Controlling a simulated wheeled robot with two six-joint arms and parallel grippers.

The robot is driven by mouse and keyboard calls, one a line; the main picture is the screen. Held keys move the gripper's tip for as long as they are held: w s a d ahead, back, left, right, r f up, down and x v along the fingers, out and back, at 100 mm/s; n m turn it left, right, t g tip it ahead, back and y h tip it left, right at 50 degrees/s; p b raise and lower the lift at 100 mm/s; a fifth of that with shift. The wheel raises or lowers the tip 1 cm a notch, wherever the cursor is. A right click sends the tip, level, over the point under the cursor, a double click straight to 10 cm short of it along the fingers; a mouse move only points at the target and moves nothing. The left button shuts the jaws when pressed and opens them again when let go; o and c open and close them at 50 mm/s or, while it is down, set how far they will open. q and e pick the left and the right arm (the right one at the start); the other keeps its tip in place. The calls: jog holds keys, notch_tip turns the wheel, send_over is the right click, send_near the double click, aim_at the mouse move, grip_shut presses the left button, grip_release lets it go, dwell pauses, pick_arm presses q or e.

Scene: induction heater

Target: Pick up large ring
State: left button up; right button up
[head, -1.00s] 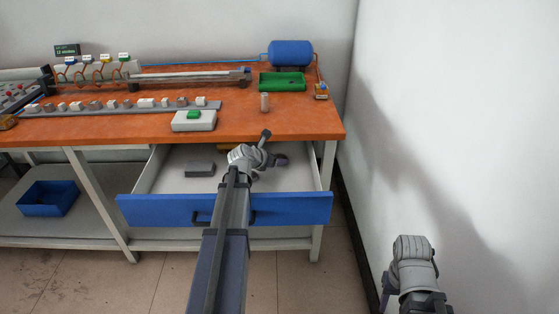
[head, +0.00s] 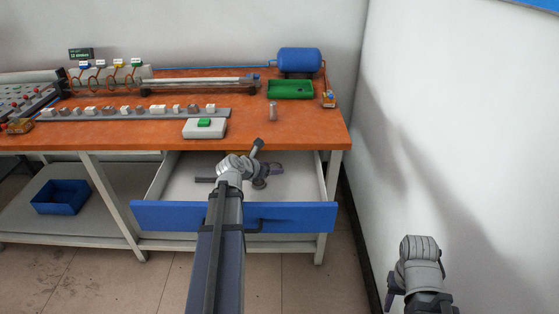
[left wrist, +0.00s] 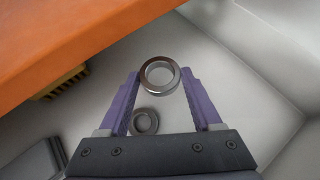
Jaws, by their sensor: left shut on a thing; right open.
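In the left wrist view a shiny metal ring (left wrist: 148,91) sits between the purple fingertips of my left gripper (left wrist: 160,83), which is shut on it from both sides. A second, darker ring (left wrist: 144,121) lies below it on the drawer floor, seen between the fingers and partly overlapped by the gripper body. My right gripper (head: 391,292) is open and empty, away from the bench at the lower right.
The orange tabletop (head: 240,140) overhangs the back of the drawer, close to the left gripper. A yellow block (left wrist: 62,83) and a grey block (left wrist: 36,162) lie in the drawer. A green tray (head: 290,94) and a blue tank (head: 299,61) stand on the bench.

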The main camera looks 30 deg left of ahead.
pick_arm(q)
jog(key=p+v, duration=0.2)
jog(key=v, duration=0.5)
jog(key=shift+s+f, duration=0.25)
